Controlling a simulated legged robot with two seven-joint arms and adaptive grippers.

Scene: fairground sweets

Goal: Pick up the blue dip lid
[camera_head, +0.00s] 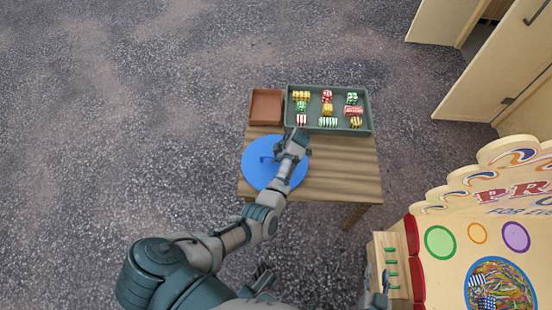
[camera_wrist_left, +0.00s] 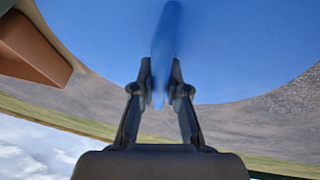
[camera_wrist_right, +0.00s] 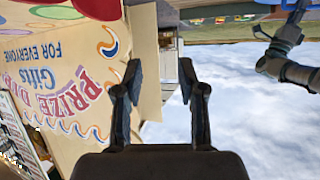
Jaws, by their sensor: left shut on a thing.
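The blue dip lid (camera_head: 257,177) is a wide round disc over the front left of the wooden table, its left edge overhanging. In the left wrist view my left gripper (camera_wrist_left: 160,85) is shut on the lid's upright blue handle (camera_wrist_left: 166,50), which stands between the fingertips; the lid (camera_wrist_left: 240,45) fills the top of that view. Whether the lid touches the table cannot be told. My right gripper (camera_wrist_right: 160,80) is open and empty, away from the table.
On the wooden table (camera_head: 345,180), a brown tray (camera_head: 252,107) and a green tray (camera_head: 369,120) of several striped sweets stand behind the lid. A prize stall (camera_head: 440,275) with a box of green pegs (camera_head: 404,262) is at the right. Gravel left of the table is clear.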

